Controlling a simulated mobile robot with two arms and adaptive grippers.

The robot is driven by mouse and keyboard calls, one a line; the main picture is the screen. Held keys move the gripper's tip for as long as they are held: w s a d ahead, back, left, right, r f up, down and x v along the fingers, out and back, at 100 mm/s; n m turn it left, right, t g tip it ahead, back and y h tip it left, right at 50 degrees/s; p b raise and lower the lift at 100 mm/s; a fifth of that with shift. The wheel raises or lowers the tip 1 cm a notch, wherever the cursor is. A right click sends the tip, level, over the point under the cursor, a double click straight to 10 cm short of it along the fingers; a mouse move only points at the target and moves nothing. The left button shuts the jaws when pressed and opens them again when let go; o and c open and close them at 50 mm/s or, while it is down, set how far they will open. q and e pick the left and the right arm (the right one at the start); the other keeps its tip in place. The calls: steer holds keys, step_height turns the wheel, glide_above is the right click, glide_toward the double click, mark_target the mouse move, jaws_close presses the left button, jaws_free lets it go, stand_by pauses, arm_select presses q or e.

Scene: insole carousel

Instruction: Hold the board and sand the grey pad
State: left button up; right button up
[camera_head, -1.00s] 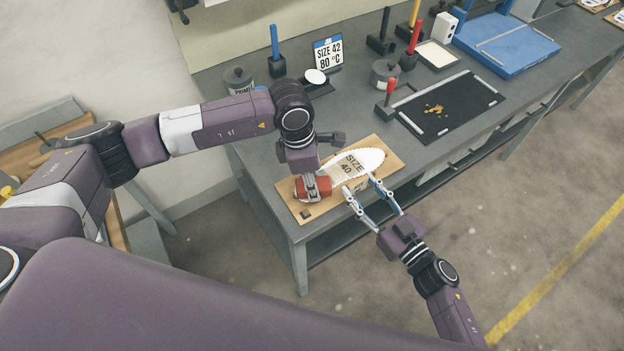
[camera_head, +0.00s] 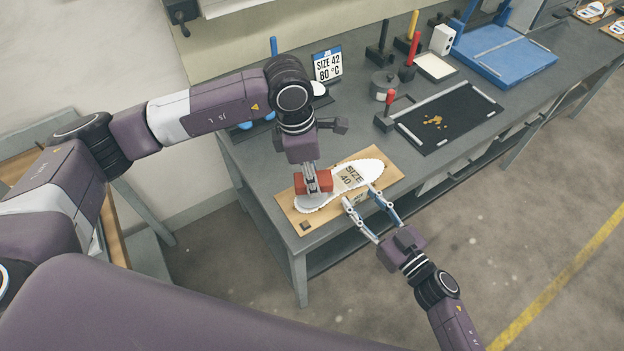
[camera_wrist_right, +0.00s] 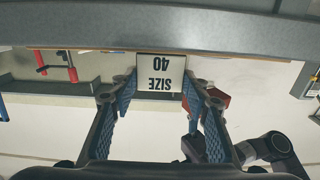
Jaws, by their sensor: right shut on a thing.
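A tan board (camera_head: 291,217) lies on the grey bench near its front left corner. A white insole (camera_head: 371,168) with a scalloped edge lies on the board. A greyish-beige pad (camera_head: 350,177) marked SIZE 40 is on its middle. My left gripper (camera_head: 312,174) points down and is shut on a red block (camera_head: 314,183), which is over the insole between heel and pad; contact is hard to tell. My right gripper (camera_head: 360,196) is at the board's front edge, shut on the board. In the right wrist view, a white SIZE 40 label (camera_wrist_right: 160,73) shows between its fingers.
Behind stand a SIZE 42 80 °C sign (camera_head: 327,64), a grey pot (camera_head: 384,84) and several colored-handled tools. A black tray (camera_head: 455,115) with brown crumbs lies to the right, with a blue press (camera_head: 505,50) beyond. Bench between board and tray is clear.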

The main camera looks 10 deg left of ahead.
stand_by(0.3)
steer(key=o, duration=1.4)
steer(key=shift+c, duration=0.2)
steer(key=v, duration=1.2)
